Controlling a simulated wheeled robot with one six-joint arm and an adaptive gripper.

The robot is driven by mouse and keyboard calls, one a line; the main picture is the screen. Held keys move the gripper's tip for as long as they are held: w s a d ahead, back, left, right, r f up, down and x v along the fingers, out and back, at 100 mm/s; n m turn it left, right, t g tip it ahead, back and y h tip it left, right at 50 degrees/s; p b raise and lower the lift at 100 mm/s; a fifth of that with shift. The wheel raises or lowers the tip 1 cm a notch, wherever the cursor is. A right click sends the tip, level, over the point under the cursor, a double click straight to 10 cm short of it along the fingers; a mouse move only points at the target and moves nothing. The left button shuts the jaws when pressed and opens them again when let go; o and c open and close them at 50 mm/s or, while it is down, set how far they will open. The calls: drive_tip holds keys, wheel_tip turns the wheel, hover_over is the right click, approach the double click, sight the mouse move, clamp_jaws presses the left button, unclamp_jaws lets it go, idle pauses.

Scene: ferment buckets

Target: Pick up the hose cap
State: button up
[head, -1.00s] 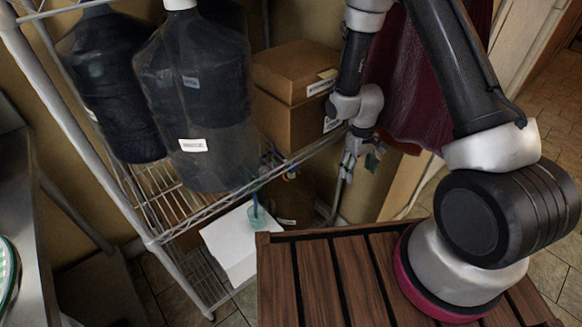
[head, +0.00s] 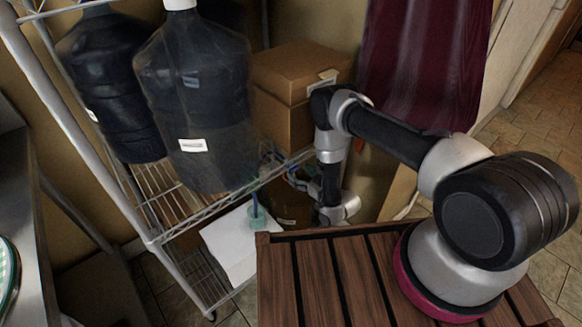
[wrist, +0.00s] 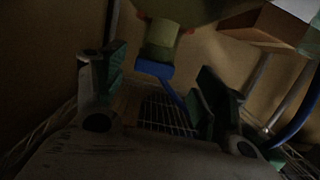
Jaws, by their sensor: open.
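The blue cap (wrist: 153,69), with a blue hose running from it down and to the right, sits on the neck of a dull green vessel (wrist: 163,42) at the top of the wrist view. My gripper (wrist: 155,88) is open, with one dark green finger pad on each side of the cap and hose. I see no contact between the pads and the cap. In the head view my gripper (head: 290,178) reaches in at the shelf edge, small and partly hidden; the cap cannot be made out clearly there.
Large dark bottles (head: 197,105) stand on the wire rack (head: 225,203), with cardboard boxes (head: 290,90) beside them. A teal cup (head: 260,218) stands on a white sheet (head: 228,250) lower down. A blue tube (wrist: 296,112) curves at the right of the wrist view.

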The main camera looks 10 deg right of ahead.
drive_tip(key=x, duration=0.5)
drive_tip(key=r+x, duration=0.1)
drive_tip(key=x, duration=0.1)
drive_tip(key=shift+w+f, duration=0.15)
drive_tip(key=shift+w, duration=0.4)
drive_tip(key=shift+c, duration=0.4)
drive_tip(key=c, duration=1.1)
drive_tip(key=shift+r, duration=0.65)
wheel_tip(320, 180, up, 2)
drive_tip(key=shift+r, duration=0.15)
drive_tip(key=shift+c, duration=0.2)
drive_tip(key=f+v, duration=0.1)
drive_tip(key=v, duration=0.4)
drive_tip(key=f+v, duration=0.1)
drive_tip(key=v, duration=0.5)
drive_tip(key=f+v, duration=0.1)
drive_tip(key=v, duration=0.5)
drive_tip(key=shift+s+d+f, duration=0.25)
drive_tip(key=shift+s+f, duration=0.05)
drive_tip(key=shift+s, duration=0.1)
drive_tip(key=shift+r+x, duration=0.3)
drive_tip(key=shift+x, duration=2.35)
drive_tip(key=shift+r+x, duration=0.35)
drive_tip(key=shift+x, duration=2.3)
drive_tip(key=shift+r+x, duration=0.3)
drive_tip(key=shift+x, duration=2.35)
